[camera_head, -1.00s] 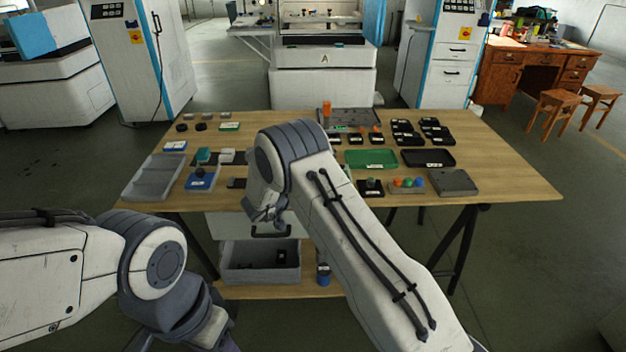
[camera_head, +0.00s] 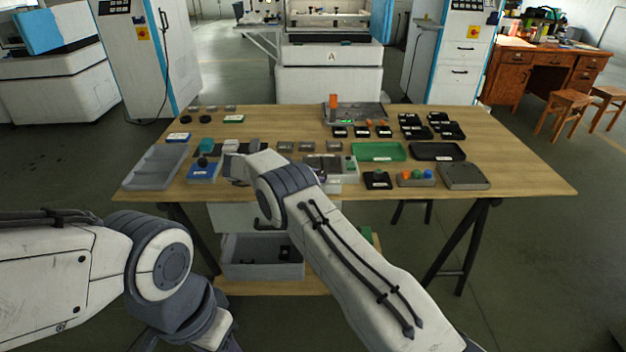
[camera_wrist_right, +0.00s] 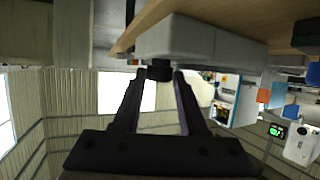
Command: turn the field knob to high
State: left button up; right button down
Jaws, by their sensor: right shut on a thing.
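In the right wrist view a black knob (camera_wrist_right: 158,74) sticks out from a pale grey box (camera_wrist_right: 185,40). My right gripper (camera_wrist_right: 159,78) has its two fingers on either side of this knob and is shut on it. In the head view my right gripper (camera_head: 238,168) is at the front left-middle of the table, partly hidden by its own wrist. The knob and its pointer or scale cannot be made out there. My left arm (camera_head: 150,260) is low at the left; its gripper fingers are out of view.
The wooden table (camera_head: 290,122) holds several small items. Left of my right gripper are a blue box (camera_head: 203,174) and a grey tray (camera_head: 157,168). To the right are a green tray (camera_head: 378,152), a black tray (camera_head: 437,151) and a box with coloured buttons (camera_head: 416,178).

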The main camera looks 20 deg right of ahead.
pick_arm(q)
jog(key=shift+f, duration=0.1)
pick_arm(e)
jog(key=shift+d+r, duration=0.1)
jog(key=shift+r, duration=0.05)
jog(key=shift+c, duration=2.2)
grip_release()
